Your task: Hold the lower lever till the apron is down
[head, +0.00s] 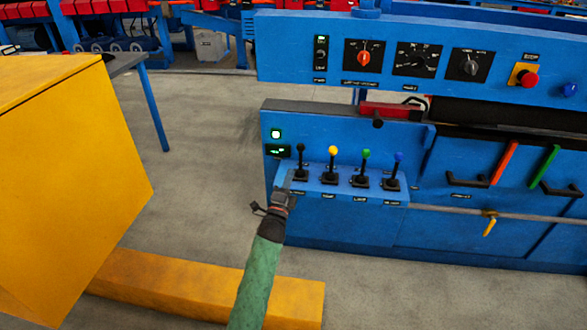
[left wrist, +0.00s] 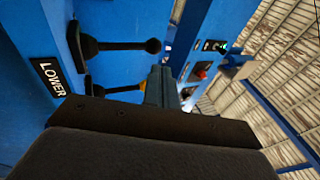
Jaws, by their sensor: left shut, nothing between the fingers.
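The lower lever (head: 300,160) is the black-knobbed one at the left end of a row on the blue panel; it stands about upright. In the left wrist view the lever (left wrist: 120,46) shows beside its LOWER label (left wrist: 50,77). My left gripper (head: 289,180) is shut and empty, just in front and slightly left of this lever in the head view. Its fingers (left wrist: 161,88) show close to the lever in the left wrist view; I cannot tell whether they touch it. I cannot make out the apron for certain. My right gripper is out of view.
Levers with yellow (head: 332,152), green (head: 366,155) and blue (head: 398,158) knobs stand to the right. A control panel (head: 440,85) with dials and a red button (head: 530,79) overhangs the row. A yellow box-shaped block (head: 65,170) stands at left; grey floor lies between.

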